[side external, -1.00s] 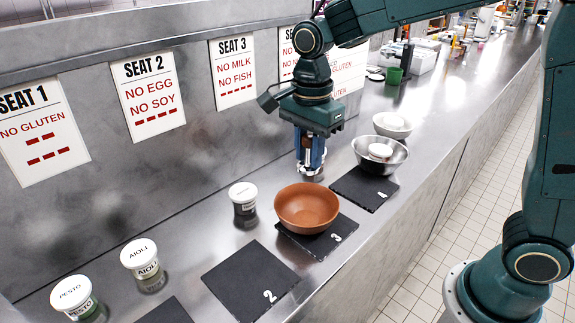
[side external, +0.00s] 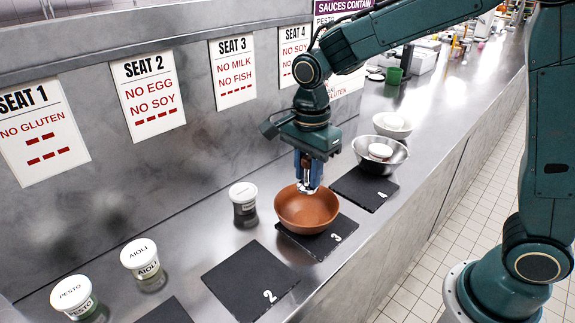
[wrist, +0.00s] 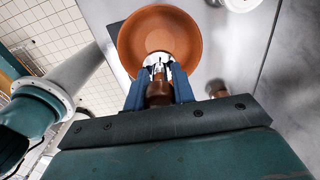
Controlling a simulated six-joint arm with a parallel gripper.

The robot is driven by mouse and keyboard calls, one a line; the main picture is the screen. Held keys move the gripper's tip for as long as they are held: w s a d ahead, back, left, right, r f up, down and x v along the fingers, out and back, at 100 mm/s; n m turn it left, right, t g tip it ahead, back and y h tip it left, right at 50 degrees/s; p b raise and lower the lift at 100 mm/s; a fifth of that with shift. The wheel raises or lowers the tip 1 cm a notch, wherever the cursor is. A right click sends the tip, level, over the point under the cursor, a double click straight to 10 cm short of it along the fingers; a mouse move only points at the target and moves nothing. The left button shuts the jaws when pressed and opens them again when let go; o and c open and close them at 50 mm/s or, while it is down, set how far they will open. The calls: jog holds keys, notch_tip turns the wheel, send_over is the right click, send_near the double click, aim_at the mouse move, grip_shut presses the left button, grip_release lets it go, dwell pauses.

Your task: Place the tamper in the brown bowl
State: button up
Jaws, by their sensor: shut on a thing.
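The brown bowl (side external: 306,213) sits on the black mat marked 3, and it fills the upper middle of the wrist view (wrist: 160,28). My gripper (side external: 308,186) is right above the bowl's back part, pointing down. In the wrist view my gripper (wrist: 158,78) is shut on the tamper (wrist: 158,92), which has a brown handle and a bright metal part. The metal part appears over the bowl's near rim and inside.
Mat 3 (side external: 338,236) lies under the bowl, mat 2 (side external: 250,281) to its left. A dark jar with a white lid (side external: 244,205) stands close left. A metal bowl (side external: 368,160) with a white lidded item stands behind right. Aioli (side external: 141,260) and pesto (side external: 73,297) jars are further left.

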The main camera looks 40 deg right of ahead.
send_over(306, 219)
jog(key=shift+f, duration=3.15)
jog(key=o, duration=1.1)
jog(key=shift+r, duration=3.5)
